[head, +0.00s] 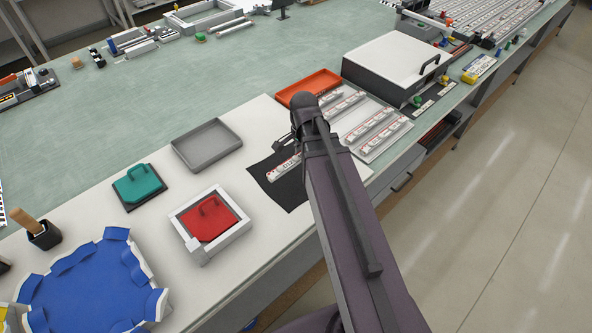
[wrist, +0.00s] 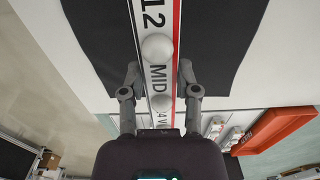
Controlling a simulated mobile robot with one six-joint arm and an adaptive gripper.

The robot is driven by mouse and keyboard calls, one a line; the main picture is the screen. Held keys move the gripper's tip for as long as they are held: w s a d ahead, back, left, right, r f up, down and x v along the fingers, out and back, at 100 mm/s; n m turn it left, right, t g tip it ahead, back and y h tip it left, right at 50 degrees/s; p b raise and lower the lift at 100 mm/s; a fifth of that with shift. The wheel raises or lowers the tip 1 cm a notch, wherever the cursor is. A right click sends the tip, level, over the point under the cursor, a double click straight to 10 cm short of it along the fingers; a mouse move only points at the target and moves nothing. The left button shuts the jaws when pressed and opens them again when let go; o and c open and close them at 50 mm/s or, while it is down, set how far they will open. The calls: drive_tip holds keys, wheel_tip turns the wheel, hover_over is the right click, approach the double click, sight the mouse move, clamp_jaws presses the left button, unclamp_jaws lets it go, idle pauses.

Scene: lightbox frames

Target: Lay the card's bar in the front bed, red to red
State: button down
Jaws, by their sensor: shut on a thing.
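My gripper (wrist: 158,80) is shut on a long white bar (wrist: 152,25), one finger on each side. The bar has a red stripe along its right edge in the wrist view, black lettering including "12" and "MID", and two pale round knobs. In the head view my gripper (head: 296,143) and arm hide most of the bar (head: 284,168); its left end shows over a black mat (head: 264,182). I cannot tell whether it touches the mat. A pale rack (head: 372,152) with several similar bars lies right of my arm. I cannot make out the card or the front bed surely.
An orange tray (head: 309,84) stands behind the rack, and a white-lidded box (head: 398,62) behind right. Left of the mat are a grey tray (head: 207,145), a teal handled block (head: 139,183) and a red handled block (head: 209,217) in a white frame. The table's front edge is close.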

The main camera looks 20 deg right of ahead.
drive_tip(key=b, duration=0.1)
hover_over(275, 137)
drive_tip(key=s, duration=0.3)
drive_tip(key=shift+s+a+f, duration=0.1)
drive_tip(key=shift+s+f, duration=0.05)
drive_tip(key=shift+f, duration=0.55)
drive_tip(key=shift+w+a, duration=0.15)
drive_tip(key=shift+w, duration=0.45)
drive_tip(key=shift+w+f+b, duration=0.1)
drive_tip(key=shift+f+b, duration=0.25)
drive_tip(key=shift+b, duration=0.2)
drive_tip(key=shift+f+b, duration=1.45)
drive_tip(key=shift+f, duration=0.15)
drive_tip(key=shift+c, duration=1.7)
unclamp_jaws()
